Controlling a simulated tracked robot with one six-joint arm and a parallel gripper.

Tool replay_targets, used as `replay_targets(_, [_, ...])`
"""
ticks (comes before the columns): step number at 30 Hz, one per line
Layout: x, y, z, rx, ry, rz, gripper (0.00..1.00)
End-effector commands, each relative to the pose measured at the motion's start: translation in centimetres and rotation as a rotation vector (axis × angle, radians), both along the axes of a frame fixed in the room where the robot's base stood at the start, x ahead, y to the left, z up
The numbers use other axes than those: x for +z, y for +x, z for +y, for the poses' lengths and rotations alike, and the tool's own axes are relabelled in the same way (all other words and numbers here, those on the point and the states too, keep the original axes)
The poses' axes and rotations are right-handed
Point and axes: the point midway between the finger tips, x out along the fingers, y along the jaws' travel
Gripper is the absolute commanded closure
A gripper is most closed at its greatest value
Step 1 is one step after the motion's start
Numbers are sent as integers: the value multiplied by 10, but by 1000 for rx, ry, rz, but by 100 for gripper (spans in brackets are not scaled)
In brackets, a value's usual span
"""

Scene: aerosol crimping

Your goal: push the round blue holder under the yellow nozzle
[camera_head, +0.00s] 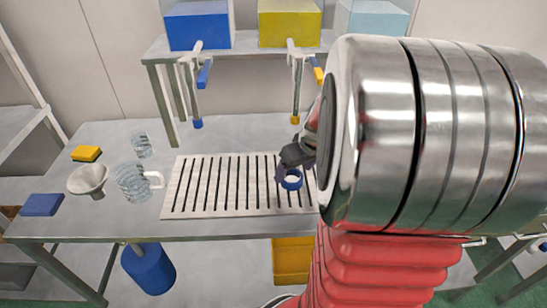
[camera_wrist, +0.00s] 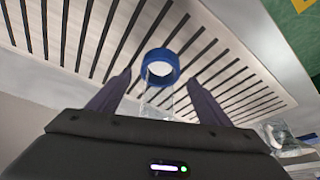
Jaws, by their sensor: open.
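The round blue holder (camera_head: 291,186) stands on the right part of the slotted rack (camera_head: 172,211) on the table. In the wrist view the blue holder (camera_wrist: 175,67) is a ring with a clear part showing at its near side. My gripper (camera_head: 282,172) is beside the holder in the head view. In the wrist view my gripper (camera_wrist: 160,80) is open, a finger on either side of the holder; contact cannot be told. The yellow nozzle (camera_head: 294,119) hangs above, behind the holder in the picture. My arm hides the rack's right end.
A blue nozzle (camera_head: 197,122) hangs to the left, under a blue tank (camera_head: 198,28). A yellow tank (camera_head: 288,25) is above the yellow nozzle. A glass jug (camera_head: 131,182), a funnel (camera_head: 88,178) and a yellow sponge (camera_head: 86,153) stand left of the rack.

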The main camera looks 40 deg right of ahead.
Motion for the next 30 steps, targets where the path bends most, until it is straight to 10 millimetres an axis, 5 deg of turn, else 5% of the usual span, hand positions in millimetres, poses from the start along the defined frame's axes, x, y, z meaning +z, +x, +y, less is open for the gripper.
replay_targets(9, [-25,10,-2,-1,1,1,28])
replay_targets(19, [-26,10,-2,-1,-1,0,29])
replay_targets(30, [-26,10,-3,-2,0,0,55])
